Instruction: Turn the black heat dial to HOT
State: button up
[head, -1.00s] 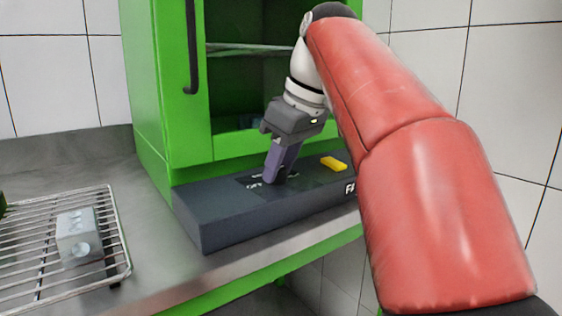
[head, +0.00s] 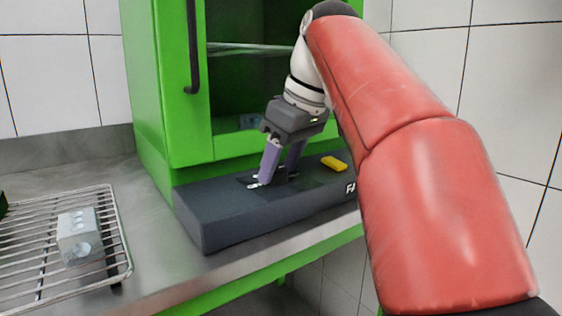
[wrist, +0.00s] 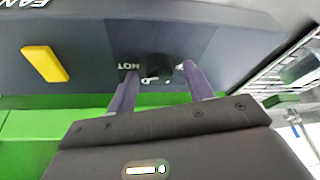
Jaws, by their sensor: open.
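The black heat dial (wrist: 160,66) is on top of the dark control box (head: 225,222). In the wrist view it lies between the two fingers of my gripper (wrist: 160,74), which is open, with a gap visible on the left. A white "HOT" label (wrist: 127,66) is left of the dial in that view. A white mark shows at the dial's lower edge; I cannot tell its exact heading. In the head view my gripper (head: 278,175) points down at the box top, with its purple fingers apart. The dial is mostly hidden there.
A yellow switch (head: 334,163) is on the box, right of my gripper. A green cabinet (head: 155,110) with a black handle stands behind. A wire rack (head: 40,292) holding a grey block (head: 79,238) is on the metal counter at left.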

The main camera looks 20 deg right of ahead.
aim_at(296, 187)
jog(key=p+v, duration=0.2)
jog(key=v, duration=0.5)
jog(key=shift+r+p, duration=0.25)
jog(key=shift+p, duration=0.05)
jog(key=shift+s+d, duration=0.1)
jog(key=shift+d, duration=0.05)
